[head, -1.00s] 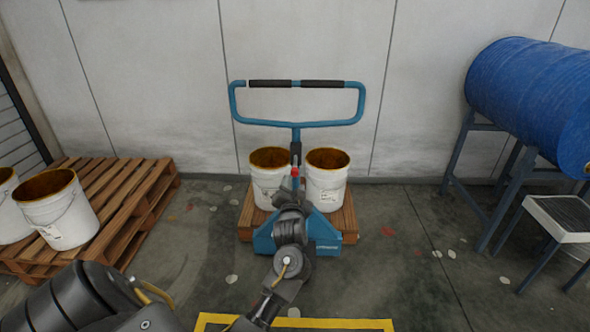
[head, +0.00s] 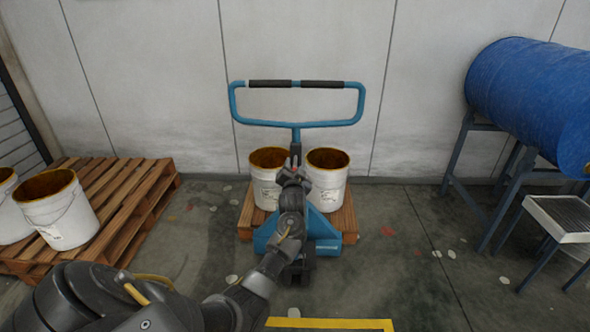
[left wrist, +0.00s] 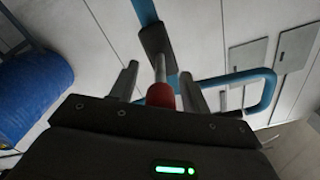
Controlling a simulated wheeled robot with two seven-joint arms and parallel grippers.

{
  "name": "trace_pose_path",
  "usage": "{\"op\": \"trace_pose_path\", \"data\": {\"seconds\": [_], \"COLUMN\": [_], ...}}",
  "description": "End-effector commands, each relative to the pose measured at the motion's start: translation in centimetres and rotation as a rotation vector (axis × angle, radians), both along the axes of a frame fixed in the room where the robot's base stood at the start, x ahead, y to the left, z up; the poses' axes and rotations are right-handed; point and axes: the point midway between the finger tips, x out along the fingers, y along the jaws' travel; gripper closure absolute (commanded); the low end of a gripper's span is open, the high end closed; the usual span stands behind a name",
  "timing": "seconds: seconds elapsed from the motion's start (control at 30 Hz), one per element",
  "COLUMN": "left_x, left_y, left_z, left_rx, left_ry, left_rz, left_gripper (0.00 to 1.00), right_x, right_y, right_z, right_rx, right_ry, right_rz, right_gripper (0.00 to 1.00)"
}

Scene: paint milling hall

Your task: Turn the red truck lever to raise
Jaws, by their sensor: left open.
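The blue pallet truck (head: 326,229) stands in front of the wall with its loop handle (head: 344,122) upright. Its lever has a red grip on a thin metal rod. In the left wrist view the red grip (left wrist: 161,95) sits between the two fingers of my left gripper (left wrist: 160,82), which are open with a gap on both sides of it. In the head view my left gripper (head: 294,168) is at the truck's mast below the loop and hides most or all of the lever. My right gripper is in neither view.
Two white buckets (head: 326,187) stand on a wooden pallet (head: 348,216) behind the truck, either side of its mast. Another pallet (head: 125,195) with buckets is at left. A blue drum (head: 525,95) on a stand is at right.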

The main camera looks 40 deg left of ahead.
Motion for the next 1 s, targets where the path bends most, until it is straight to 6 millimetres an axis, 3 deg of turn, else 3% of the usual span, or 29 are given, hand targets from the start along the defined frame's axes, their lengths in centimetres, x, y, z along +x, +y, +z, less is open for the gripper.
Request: {"op": "trace_pose_path", "data": {"seconds": [0.1,0.47,0.77,1.0], "left_x": [0.0,0.0,0.0,0.0], "left_y": [0.0,0.0,-0.1,0.0], "left_z": [0.0,0.0,-0.2,-0.8], "left_rx": [0.000,0.001,0.003,0.034], "left_ry": [0.000,-0.001,-0.004,-0.043], "left_rz": [0.000,-0.001,-0.001,0.000], "left_gripper": [0.53,1.00,1.00,1.00], "right_x": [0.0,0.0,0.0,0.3], "right_y": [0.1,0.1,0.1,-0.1], "right_z": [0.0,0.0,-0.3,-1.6], "right_rx": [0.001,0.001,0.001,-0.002], "right_ry": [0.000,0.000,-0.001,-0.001], "right_rz": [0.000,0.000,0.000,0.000], "right_gripper": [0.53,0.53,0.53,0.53]}}
